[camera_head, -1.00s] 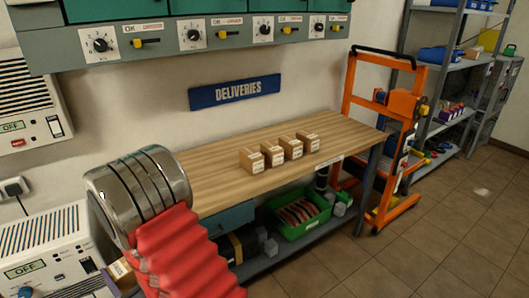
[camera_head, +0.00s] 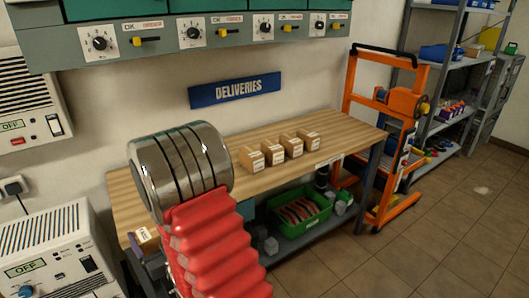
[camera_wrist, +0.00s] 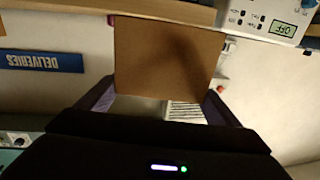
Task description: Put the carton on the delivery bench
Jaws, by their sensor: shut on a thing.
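A brown carton with a white label (camera_head: 143,236) shows at the left of my arm in the head view, by the left front end of the wooden delivery bench (camera_head: 345,137). The same carton (camera_wrist: 166,55) fills the middle of the wrist view. My gripper (camera_wrist: 160,98) is shut on it, with a purple finger at each side. In the head view my arm hides most of the gripper and part of the carton. I cannot tell whether the carton touches the bench top. The blue DELIVERIES sign (camera_head: 235,90) is on the wall above the bench.
Several similar cartons (camera_head: 275,153) stand in a row on the bench's middle. The bench top right of them is clear. A green crate (camera_head: 298,220) is on the shelf below. An orange lift (camera_head: 385,150) stands to the right. Control panels (camera_head: 180,38) hang above.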

